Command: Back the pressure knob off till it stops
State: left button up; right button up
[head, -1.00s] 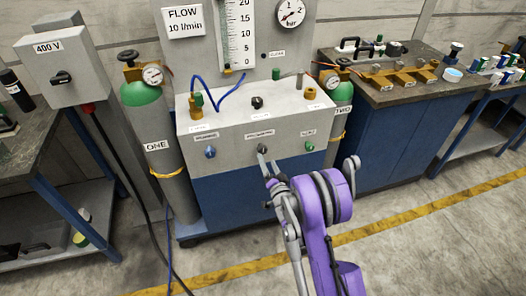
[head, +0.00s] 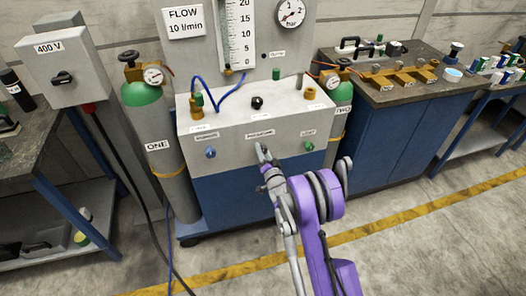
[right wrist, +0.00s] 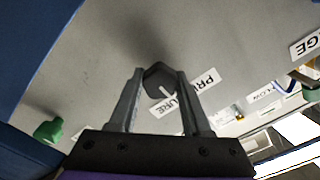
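The dark pressure knob (right wrist: 158,78) is between my right gripper's fingertips (right wrist: 159,88) in the right wrist view, with a finger against each side. A white pointer line shows on its face, and the PRESSURE label (right wrist: 207,82) is partly hidden by a finger. In the head view my right gripper (head: 262,152) reaches the middle of the grey panel front (head: 232,152), just under the label, and hides the knob. The round bar gauge (head: 291,12) is at the top right, and the flow tube (head: 240,38) is left of it. My left gripper is out of view.
A blue knob (head: 210,152) and a green knob (head: 308,146) flank the middle of the panel. Gas cylinders ONE (head: 167,148) and TWO (head: 342,100) stand at its sides. Blue tubing (head: 233,92) loops over the cabinet top. The floor in front is clear.

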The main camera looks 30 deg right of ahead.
grip_shut()
